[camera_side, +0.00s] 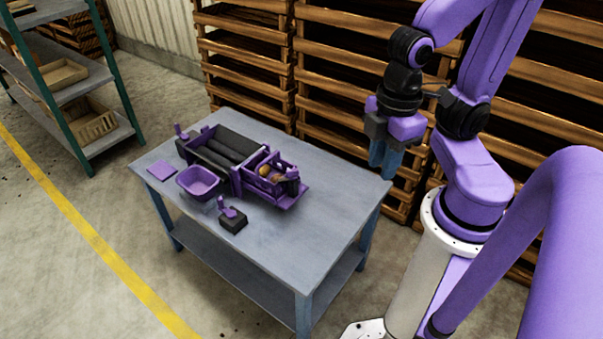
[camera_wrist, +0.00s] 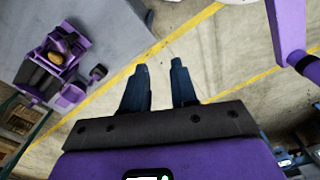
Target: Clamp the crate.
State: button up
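The purple grader (camera_side: 222,155) with dark rollers stands on the grey table. At its right end is a small crate (camera_side: 272,178) holding potatoes, with a purple and dark part (camera_side: 292,174) at its right side that may be the clamp; I cannot tell its position. The crate with a potato also shows in the wrist view (camera_wrist: 66,47). My gripper (camera_side: 385,155) hangs above and right of the table's right corner, well apart from the grader. In the wrist view its two blue fingers (camera_wrist: 160,85) are apart with nothing between them.
A dark box with a purple lever (camera_side: 233,220) stands in front. Wooden crate stacks (camera_side: 340,75) rise behind the table (camera_side: 290,245). The table's right part is bare.

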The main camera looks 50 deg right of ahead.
jog(key=shift+o, duration=0.3)
jog(key=shift+o, duration=0.9)
jog(key=shift+w, duration=0.1)
jog(key=w+a+f, duration=0.1)
jog(key=w+a, duration=0.1)
jog(key=w, duration=0.6)
jog(key=m, duration=0.3)
send_over(292, 171)
notch_tip(292, 171, down, 11)
notch_tip(292, 171, down, 17)
jog(key=shift+d, duration=0.1)
jog(key=shift+c, duration=0.3)
grip_shut()
